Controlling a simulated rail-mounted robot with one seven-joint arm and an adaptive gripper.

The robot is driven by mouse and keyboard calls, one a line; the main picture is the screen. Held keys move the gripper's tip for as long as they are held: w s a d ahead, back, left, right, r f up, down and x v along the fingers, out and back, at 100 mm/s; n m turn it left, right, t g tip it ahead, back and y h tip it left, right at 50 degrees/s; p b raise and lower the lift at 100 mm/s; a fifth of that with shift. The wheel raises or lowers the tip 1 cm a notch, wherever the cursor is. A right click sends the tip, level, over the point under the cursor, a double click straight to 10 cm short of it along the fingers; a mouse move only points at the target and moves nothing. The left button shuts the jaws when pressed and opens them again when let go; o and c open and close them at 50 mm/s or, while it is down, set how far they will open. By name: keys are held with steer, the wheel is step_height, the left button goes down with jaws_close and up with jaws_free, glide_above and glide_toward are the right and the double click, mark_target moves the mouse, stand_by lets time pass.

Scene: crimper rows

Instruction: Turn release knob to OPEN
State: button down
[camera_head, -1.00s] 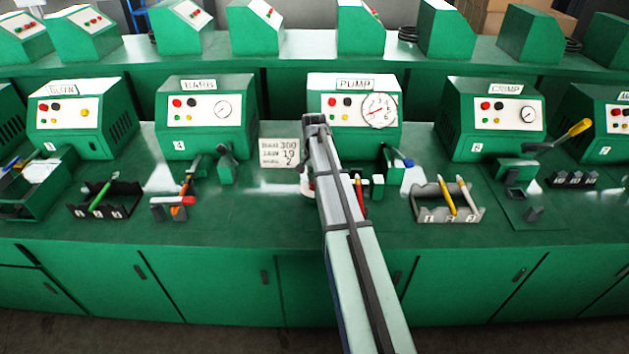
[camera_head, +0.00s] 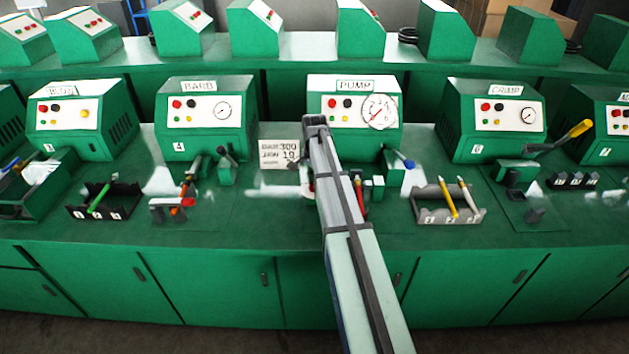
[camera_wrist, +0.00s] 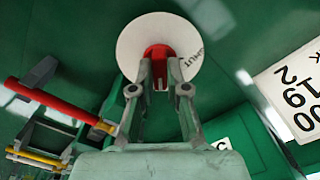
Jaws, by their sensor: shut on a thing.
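In the wrist view a red release knob (camera_wrist: 158,52) sits at the middle of a round white dial plate (camera_wrist: 135,42). Dark lettering, partly hidden, shows at the plate's right; it looks like the end of SHUT. The fingers of my gripper (camera_wrist: 159,82) are closed around the near part of the knob. In the head view my arm covers the knob; only a sliver of the white plate (camera_head: 306,188) shows left of it. The PUMP machine (camera_head: 353,142) stands behind, with a round gauge (camera_head: 380,111) on its front.
A white number card (camera_head: 279,153) stands left of my arm. A red-handled tool (camera_wrist: 55,103) lies left of the plate in the wrist view. A blue-tipped lever (camera_head: 398,159) and a pen rack (camera_head: 449,215) are to the right. The bench front is clear.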

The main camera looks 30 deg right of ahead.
steer(key=c, duration=1.2)
jaws_free()
steer(key=shift+o, duration=0.2)
step_height(320, 180, up, 12)
steer(key=shift+f, duration=0.1)
